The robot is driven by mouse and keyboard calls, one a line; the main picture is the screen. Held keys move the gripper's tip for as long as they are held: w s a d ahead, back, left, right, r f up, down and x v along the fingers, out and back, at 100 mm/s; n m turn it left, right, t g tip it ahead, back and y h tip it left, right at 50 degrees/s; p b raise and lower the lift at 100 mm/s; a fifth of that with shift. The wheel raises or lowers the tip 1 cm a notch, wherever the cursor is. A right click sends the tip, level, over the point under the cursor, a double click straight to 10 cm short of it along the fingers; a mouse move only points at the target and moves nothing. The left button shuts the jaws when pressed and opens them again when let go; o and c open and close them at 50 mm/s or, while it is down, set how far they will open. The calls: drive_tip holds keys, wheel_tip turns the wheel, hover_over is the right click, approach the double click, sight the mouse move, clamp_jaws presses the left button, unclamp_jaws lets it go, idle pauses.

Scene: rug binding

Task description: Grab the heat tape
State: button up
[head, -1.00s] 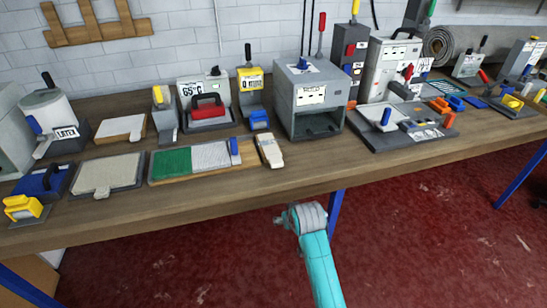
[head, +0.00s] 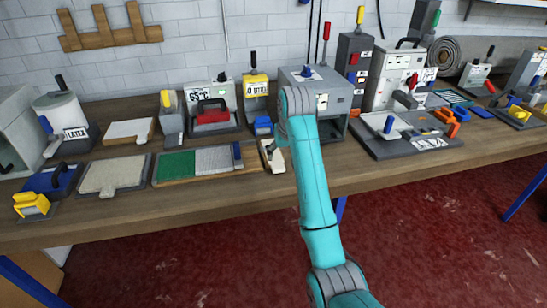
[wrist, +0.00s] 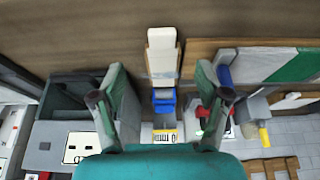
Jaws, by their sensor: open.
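A long cream-white piece (wrist: 161,48) lies on the bench, and it also shows in the head view (head: 277,162), partly behind my arm. It looks like the heat tape, but no label on it is readable. My gripper (wrist: 161,82) is open and empty, with one finger on each side of the line of this piece. The cream piece lies ahead of the fingertips in the wrist view, with no contact visible. In the head view my arm hides most of the gripper.
A blue block (wrist: 164,101) in a small holder sits between the fingers in the wrist view. A grey box machine (head: 337,91) stands on one side and a green-and-white board (head: 178,165) on the other. The wooden bench front (head: 220,197) is clear.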

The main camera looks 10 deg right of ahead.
sight(278, 166)
drive_tip(key=x, duration=0.4)
drive_tip(key=shift+w, duration=0.3)
drive_tip(key=shift+w+x, duration=0.1)
drive_tip(key=shift+x, duration=1.35)
drive_tip(key=shift+w+x, duration=0.15)
drive_tip(key=shift+x, duration=1.3)
drive_tip(key=shift+a+r, duration=0.1)
drive_tip(key=shift+a, duration=0.05)
drive_tip(key=c, duration=1.2)
